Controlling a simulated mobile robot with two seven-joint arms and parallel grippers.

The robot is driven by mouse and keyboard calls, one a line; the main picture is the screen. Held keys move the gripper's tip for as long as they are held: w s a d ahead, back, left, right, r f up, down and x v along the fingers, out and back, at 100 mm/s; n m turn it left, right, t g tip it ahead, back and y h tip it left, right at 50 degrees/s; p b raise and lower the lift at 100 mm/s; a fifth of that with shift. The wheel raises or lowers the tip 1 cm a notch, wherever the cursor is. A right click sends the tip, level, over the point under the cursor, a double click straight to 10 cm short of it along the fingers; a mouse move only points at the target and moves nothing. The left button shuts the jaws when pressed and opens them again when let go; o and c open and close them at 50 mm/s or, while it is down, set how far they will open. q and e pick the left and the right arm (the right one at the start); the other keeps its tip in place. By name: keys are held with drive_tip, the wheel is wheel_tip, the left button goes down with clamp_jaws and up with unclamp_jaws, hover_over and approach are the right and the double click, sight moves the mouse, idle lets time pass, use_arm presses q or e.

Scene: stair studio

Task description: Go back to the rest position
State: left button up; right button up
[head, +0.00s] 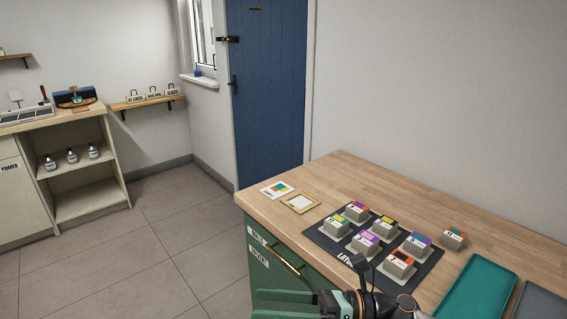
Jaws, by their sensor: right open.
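My right gripper (372,281) is at the bottom of the head view, at the front edge of the wooden worktop (372,182). It is open, and I see nothing between its fingers. It is close to the near edge of a dark mat (326,239) that bears several grey blocks with coloured tops. The nearest of these is an orange-topped block (400,264). My left gripper is not in view.
A loose block (453,238) sits right of the mat. A teal tray (478,290) and a grey tray (540,304) lie at the right. A small frame (300,203) and a colour card (277,190) lie at the left end. The tiled floor (165,230) at left is clear.

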drive_tip(key=w+d+f+m+t+h+p, duration=0.15)
drive_tip(key=d+f+m+t+h, duration=0.25)
drive_tip(key=m+t, duration=0.7)
drive_tip(key=w+d+f+m+t+h+p, duration=0.15)
drive_tip(key=d+f+m+t+h, duration=0.3)
drive_tip(key=m, duration=1.35)
drive_tip(key=s+d+f+m+g+h, duration=0.3)
drive_tip(key=s+d+f+m+h, duration=0.1)
drive_tip(key=s+f+m, duration=0.3)
drive_tip(key=s+d+f+m+g+h, duration=0.3)
drive_tip(key=s+f+m, duration=0.4)
drive_tip(key=f, duration=0.5)
drive_tip(key=d+m+h, duration=0.1)
drive_tip(key=d, duration=0.1)
drive_tip(key=shift+s+d+p, duration=0.2)
drive_tip(key=shift+d+p, duration=0.1)
drive_tip(key=shift+d, duration=0.1)
